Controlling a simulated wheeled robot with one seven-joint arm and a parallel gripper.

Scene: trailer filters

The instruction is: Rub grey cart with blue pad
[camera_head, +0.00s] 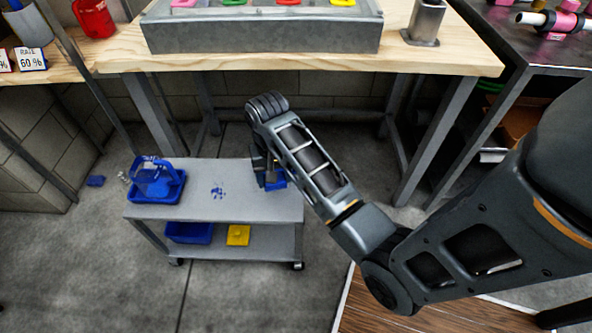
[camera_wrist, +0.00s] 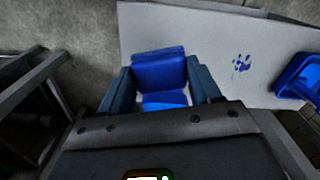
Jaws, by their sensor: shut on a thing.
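The grey cart (camera_head: 240,206) stands on the floor in front of the wooden bench, and its top (camera_wrist: 215,35) fills the upper right of the wrist view. A blue paw-shaped mark (camera_head: 217,192) is on the cart top and shows in the wrist view (camera_wrist: 241,63). My gripper (camera_head: 268,180) is over the right end of the cart top. It is shut on the blue pad (camera_wrist: 158,69), which sits between the two fingers. The pad is mostly hidden by my arm in the head view. I cannot tell whether the pad touches the cart top.
A blue tray (camera_head: 172,194) with a clear blue container (camera_head: 155,180) is at the cart's left end. A blue bin (camera_head: 190,233) and a yellow item (camera_head: 238,235) lie on the lower shelf. The wooden bench (camera_head: 440,58) stands behind.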

